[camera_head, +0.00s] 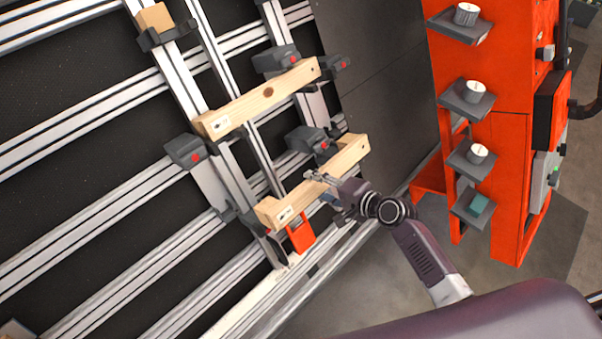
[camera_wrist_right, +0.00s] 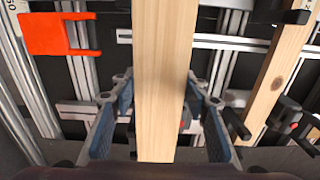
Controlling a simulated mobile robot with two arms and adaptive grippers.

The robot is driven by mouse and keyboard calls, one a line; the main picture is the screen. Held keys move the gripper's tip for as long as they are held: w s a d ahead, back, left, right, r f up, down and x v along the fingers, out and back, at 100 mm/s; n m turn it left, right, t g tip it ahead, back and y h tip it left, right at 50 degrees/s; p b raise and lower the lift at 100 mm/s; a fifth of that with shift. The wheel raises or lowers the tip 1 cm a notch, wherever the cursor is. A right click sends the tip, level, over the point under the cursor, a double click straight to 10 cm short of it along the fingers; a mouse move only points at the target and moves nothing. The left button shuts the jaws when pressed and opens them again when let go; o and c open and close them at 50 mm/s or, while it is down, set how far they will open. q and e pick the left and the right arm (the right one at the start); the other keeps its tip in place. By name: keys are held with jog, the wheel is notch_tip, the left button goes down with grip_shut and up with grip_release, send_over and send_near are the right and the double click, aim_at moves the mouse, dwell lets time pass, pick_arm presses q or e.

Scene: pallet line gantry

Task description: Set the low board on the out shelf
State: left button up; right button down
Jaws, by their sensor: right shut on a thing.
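The low board (camera_head: 297,198) is a pale wooden beam lying slanted across the metal rails, low on the gantry in the head view. In the right wrist view the low board (camera_wrist_right: 164,75) runs down the middle between my two blue-padded fingers. My right gripper (camera_head: 322,181) is shut on it near its middle; it also shows in the right wrist view (camera_wrist_right: 163,125). The board's near-left end is by an orange bracket (camera_head: 300,233). My left gripper is not in view. I cannot tell which surface is the out shelf.
A second wooden board (camera_head: 258,98) lies higher on the rails, with dark red-buttoned clamps such as this one (camera_head: 186,151) around. A small wooden block (camera_head: 155,18) sits at the top. An orange post (camera_head: 497,190) with small grey shelves stands right, beyond open floor.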

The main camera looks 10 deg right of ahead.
aim_at(318, 185)
jog(key=shift+r, duration=0.15)
jog(key=shift+p+v, duration=1.25)
jog(key=shift+v, duration=1)
jog(key=shift+p+v, duration=0.4)
jog(key=shift+v, duration=0.75)
jog(key=shift+r, duration=0.1)
